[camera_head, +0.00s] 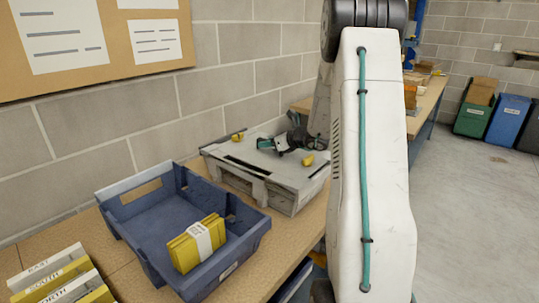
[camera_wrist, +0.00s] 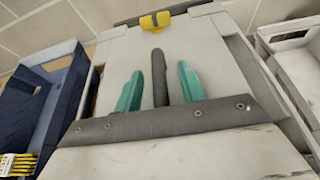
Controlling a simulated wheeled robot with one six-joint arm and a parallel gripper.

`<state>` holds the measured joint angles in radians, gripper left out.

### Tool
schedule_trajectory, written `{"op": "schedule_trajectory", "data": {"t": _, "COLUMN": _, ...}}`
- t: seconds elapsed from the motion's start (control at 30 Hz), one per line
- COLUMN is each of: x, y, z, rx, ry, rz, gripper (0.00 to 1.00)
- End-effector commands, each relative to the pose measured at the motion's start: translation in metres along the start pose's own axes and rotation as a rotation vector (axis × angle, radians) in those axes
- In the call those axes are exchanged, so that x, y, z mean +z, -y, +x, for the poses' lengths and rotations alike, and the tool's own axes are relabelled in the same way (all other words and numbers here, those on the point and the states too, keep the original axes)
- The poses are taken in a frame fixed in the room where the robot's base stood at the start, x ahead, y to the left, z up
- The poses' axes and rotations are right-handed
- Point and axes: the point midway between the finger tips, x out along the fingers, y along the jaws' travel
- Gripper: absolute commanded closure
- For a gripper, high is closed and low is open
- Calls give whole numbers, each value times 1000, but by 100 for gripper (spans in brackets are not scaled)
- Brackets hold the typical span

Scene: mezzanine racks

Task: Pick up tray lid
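The tray lid (camera_head: 287,180) is a pale grey, worn cover with dark strips and yellow clips, lying on a pale box on the bench. It fills the middle of the wrist view (camera_wrist: 218,65), with a yellow clip (camera_wrist: 155,21) at its far edge. My gripper (camera_head: 274,147) is low over the lid in the head view. In the wrist view, its two teal fingers (camera_wrist: 160,90) stand apart with a dark bar (camera_wrist: 160,70) between them. Gaps show on both sides of the bar. Whether the fingertips touch the lid cannot be told.
A blue crate (camera_head: 120,190) holding a yellow banded bundle (camera_head: 197,243) stands close to the left of the lidded box. Labelled yellow packs (camera_head: 55,280) lie at the front left. The block wall (camera_head: 240,80) is close behind. Another pale tray (camera_wrist: 300,65) shows at right in the wrist view.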

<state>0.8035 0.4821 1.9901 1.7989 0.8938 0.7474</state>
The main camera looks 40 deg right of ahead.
Motion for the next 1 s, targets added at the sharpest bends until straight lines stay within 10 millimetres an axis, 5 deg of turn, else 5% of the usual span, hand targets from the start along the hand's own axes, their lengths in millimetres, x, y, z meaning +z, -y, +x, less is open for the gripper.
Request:
{"op": "schedule_trajectory", "data": {"t": 0.07, "x": 0, "y": 0, "z": 0, "rx": 0, "ry": 0, "rz": 0, "gripper": 66}}
{"op": "schedule_trajectory", "data": {"t": 0.2, "x": 0, "y": 0, "z": 0, "rx": 0, "ry": 0, "rz": 0, "gripper": 100}}
{"op": "schedule_trajectory", "data": {"t": 0.57, "x": 5, "y": 0, "z": -2, "rx": 0, "ry": 1, "rz": -1, "gripper": 100}}
{"op": "schedule_trajectory", "data": {"t": 1.0, "x": 77, "y": -2, "z": -32, "rx": -1, "ry": 3, "rz": -4, "gripper": 100}}
